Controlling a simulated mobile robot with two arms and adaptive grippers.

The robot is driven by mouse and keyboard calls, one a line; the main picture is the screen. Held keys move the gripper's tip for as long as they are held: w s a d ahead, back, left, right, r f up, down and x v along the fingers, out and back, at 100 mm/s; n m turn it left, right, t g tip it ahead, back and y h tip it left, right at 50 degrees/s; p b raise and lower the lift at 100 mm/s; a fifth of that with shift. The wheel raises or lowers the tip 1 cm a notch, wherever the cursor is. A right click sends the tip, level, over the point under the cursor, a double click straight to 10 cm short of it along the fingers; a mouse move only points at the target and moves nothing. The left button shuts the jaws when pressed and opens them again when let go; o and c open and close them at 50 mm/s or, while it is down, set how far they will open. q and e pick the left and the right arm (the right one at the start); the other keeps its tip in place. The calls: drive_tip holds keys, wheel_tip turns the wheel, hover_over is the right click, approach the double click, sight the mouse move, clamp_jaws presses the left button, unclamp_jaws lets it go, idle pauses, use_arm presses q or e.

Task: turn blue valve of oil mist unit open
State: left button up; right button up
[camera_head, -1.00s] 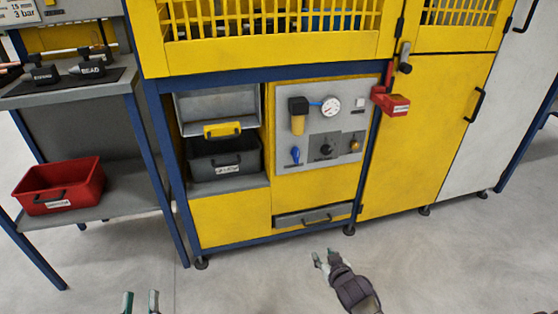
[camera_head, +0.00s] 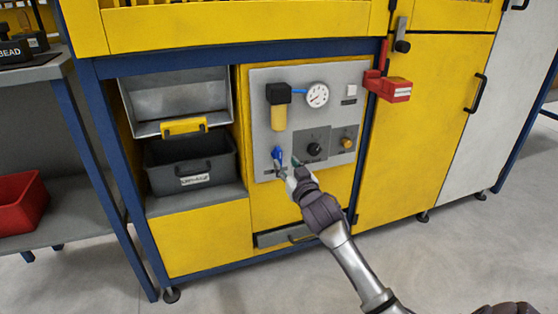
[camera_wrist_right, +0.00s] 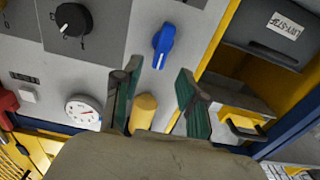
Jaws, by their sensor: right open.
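The blue valve (camera_head: 277,154) is a small blue handle at the lower left of the grey panel (camera_head: 262,110) of the oil mist unit. In the right wrist view the blue valve (camera_wrist_right: 163,45) sits beyond the fingertips, roughly in line with the gap between them. My right gripper (camera_head: 285,166) is at the panel's lower left, close to the valve and partly covering the area below it. The right wrist view shows its two green-padded fingers (camera_wrist_right: 155,80) apart with nothing between them. I cannot tell whether a finger touches the valve. My left gripper is not in view.
Beside the valve are a black knob (camera_head: 314,149), a yellow-bodied filter (camera_head: 278,112) and a gauge (camera_head: 317,95). A red lock box (camera_head: 389,88) juts out at the right. A dark bin (camera_head: 190,165) stands in the left bay. Floor in front is clear.

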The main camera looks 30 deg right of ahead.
sight(280, 155)
drive_tip(key=b+x, duration=0.1)
drive_tip(key=x, duration=0.5)
drive_tip(key=shift+w+b, duration=0.2)
drive_tip(key=shift+b, duration=0.2)
clamp_jaws()
